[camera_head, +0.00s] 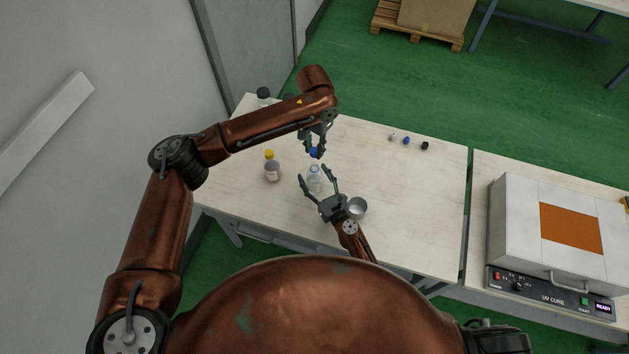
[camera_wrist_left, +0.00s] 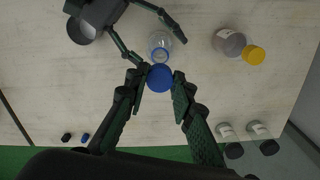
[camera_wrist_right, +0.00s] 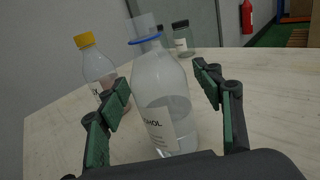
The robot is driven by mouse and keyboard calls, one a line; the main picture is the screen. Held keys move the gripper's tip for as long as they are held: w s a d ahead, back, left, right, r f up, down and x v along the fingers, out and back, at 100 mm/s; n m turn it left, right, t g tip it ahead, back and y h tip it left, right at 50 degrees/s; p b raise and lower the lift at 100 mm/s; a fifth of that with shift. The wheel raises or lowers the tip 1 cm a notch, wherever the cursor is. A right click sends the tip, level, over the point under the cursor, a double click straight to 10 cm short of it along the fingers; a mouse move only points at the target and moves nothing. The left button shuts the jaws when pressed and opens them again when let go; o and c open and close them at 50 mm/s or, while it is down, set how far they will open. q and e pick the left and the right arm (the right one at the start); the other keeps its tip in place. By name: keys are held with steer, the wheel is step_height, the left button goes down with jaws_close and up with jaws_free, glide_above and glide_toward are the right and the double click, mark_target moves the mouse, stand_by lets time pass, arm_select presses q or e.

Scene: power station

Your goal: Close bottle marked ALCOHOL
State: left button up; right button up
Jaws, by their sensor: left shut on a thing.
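The clear bottle (camera_head: 314,181) stands upright near the front of the table. Its label in the right wrist view (camera_wrist_right: 160,128) partly reads "...OHOL". Its neck is uncapped, with a blue ring around it. My left gripper (camera_head: 316,150) is shut on a blue cap (camera_wrist_left: 160,78) and holds it above the table, just behind the bottle in the head view. The cap is apart from the bottle's neck. My right gripper (camera_head: 315,174) is open, with one finger on each side of the bottle. Gaps show between these fingers and the bottle in the right wrist view (camera_wrist_right: 163,88).
A yellow-capped bottle (camera_head: 272,171) stands left of the clear bottle. A metal cup (camera_head: 357,208) is beside my right wrist. Dark-capped jars (camera_wrist_left: 227,134) stand at the back left. Small caps (camera_head: 406,140) lie at the right rear. The table's right half is mostly clear.

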mark_target(314, 157)
jaws_close()
arm_select(q)
steer(key=shift+f, duration=2.5)
steer(key=shift+f, duration=0.9)
steer(key=shift+f, duration=0.55)
